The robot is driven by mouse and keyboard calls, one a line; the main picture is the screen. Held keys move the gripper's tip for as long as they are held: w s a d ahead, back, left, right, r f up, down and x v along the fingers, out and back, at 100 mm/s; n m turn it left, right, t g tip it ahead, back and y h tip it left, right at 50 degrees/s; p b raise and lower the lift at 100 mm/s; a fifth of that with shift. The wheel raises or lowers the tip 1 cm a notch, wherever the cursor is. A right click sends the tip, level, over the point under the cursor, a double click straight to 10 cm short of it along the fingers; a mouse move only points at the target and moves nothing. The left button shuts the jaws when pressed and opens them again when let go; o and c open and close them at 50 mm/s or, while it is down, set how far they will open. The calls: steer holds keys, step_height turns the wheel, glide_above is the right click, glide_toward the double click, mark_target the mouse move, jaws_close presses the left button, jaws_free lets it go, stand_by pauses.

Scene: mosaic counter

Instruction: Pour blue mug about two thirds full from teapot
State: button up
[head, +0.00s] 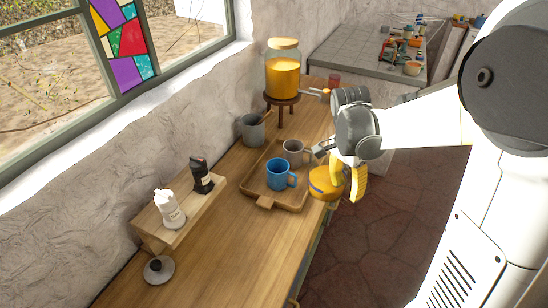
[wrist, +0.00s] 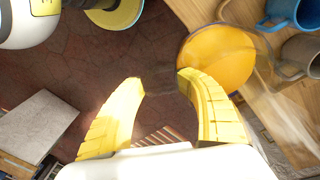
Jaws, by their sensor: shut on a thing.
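The blue mug (head: 278,176) stands upright on a wooden tray (head: 262,203); I cannot make out a fill level in it. It also shows at the top right of the wrist view (wrist: 287,12). The teapot (head: 323,185) looks like clear glass with orange liquid, at the counter's edge just right of the tray. In the wrist view the teapot's orange liquid (wrist: 218,57) shows beyond the right finger. My gripper (head: 347,183) has its yellow fingers around the teapot's handle side. The handle itself is hard to see between the fingertips (wrist: 162,82).
A grey pot (head: 252,131) and a glass dispenser of orange drink (head: 283,72) stand farther back. A wooden riser (head: 180,226) holds a white bottle and a dark item.

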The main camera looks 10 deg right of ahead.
steer(key=w+d+n, duration=0.1)
steer(key=w+n, duration=0.1)
steer(key=w, duration=0.2)
steer(key=w+d+n, duration=0.1)
steer(key=w+n, duration=0.1)
steer(key=w, duration=0.2)
steer(key=w+d+n+t+p, duration=0.1)
steer(key=w+n, duration=0.1)
steer(key=w, duration=0.3)
steer(key=shift+d+f+n, duration=0.1)
steer(key=shift+d+n, duration=0.05)
steer(key=shift+n, duration=0.15)
steer(key=w+d+n, duration=0.1)
steer(key=w+n, duration=0.1)
steer(key=w, duration=0.1)
steer(key=w+d+f+n, duration=0.1)
steer(key=w+n, duration=0.1)
steer(key=w, duration=0.2)
steer(key=w+f+n+t+p, duration=0.1)
steer(key=w+n, duration=0.1)
steer(key=w, duration=0.1)
steer(key=shift+w+d+f+n, duration=0.1)
steer(key=shift+w+d+n, duration=0.05)
steer(key=shift+d+n, duration=0.25)
